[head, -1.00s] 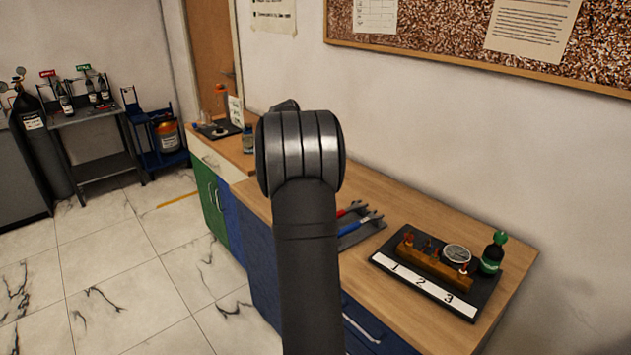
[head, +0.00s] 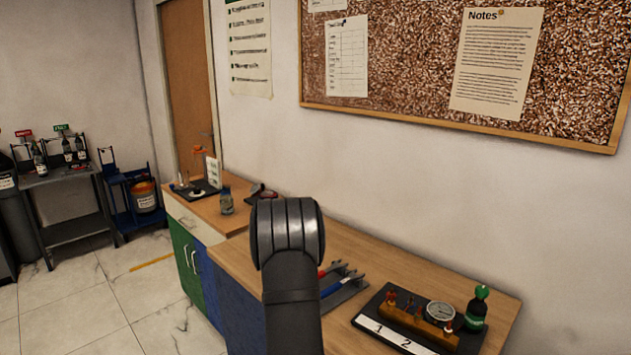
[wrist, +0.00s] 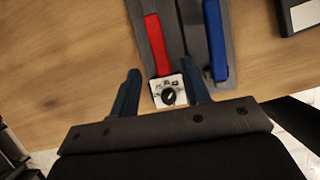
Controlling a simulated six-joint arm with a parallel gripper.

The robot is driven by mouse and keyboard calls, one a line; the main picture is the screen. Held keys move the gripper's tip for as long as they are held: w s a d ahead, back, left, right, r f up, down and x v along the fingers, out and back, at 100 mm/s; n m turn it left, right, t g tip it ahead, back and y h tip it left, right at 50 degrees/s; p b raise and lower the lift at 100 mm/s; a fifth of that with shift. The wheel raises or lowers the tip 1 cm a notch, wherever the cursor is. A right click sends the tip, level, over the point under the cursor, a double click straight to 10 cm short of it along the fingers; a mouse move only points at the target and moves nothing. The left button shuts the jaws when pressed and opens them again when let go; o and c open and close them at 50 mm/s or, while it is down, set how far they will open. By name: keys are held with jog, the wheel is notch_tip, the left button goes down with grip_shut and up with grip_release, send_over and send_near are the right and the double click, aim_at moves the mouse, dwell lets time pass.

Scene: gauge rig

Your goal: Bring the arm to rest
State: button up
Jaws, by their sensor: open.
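My gripper (wrist: 159,68) is open in the wrist view, its two dark blue fingers apart with nothing held. It points at the bench top, over the near end of a dark tool tray. A red-handled tool (wrist: 155,45) and a blue-handled tool (wrist: 215,40) lie in that tray. A small white square with a black knob (wrist: 168,92) shows between the fingers; I cannot tell what it rests on. In the head view my arm rises at the middle of the picture, bent at a grey joint, and hides my gripper.
The wooden bench (head: 390,265) runs along the wall. At its right stands a numbered black board with a brass block, a round gauge (head: 440,312) and a green-capped bottle (head: 478,310). A jar (head: 227,201) and a small stand are farther back. A corkboard (head: 400,70) hangs above.

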jog(key=shift+x, duration=1.95)
jog(key=v, duration=1.8)
jog(key=x, duration=1.7)
jog(key=shift+d+f, duration=0.1)
jog(key=shift+f, duration=0.2)
jog(key=shift+w+r, duration=0.25)
jog(key=shift+r, duration=0.1)
notch_tip(320, 180, up, 5)
jog(key=shift+r, duration=0.1)
jog(key=shift+s+d+r+m+g, duration=0.1)
jog(key=shift+s+d+m+g, duration=0.05)
jog(key=shift+s+m, duration=0.3)
jog(key=shift+s+d+r+m+g, duration=0.1)
jog(key=shift+s+d+m+g, duration=0.1)
jog(key=shift+s+m, duration=0.3)
jog(key=shift+s+d+r+m+g, duration=0.15)
jog(key=shift+s+m, duration=0.1)
jog(key=shift+s, duration=0.35)
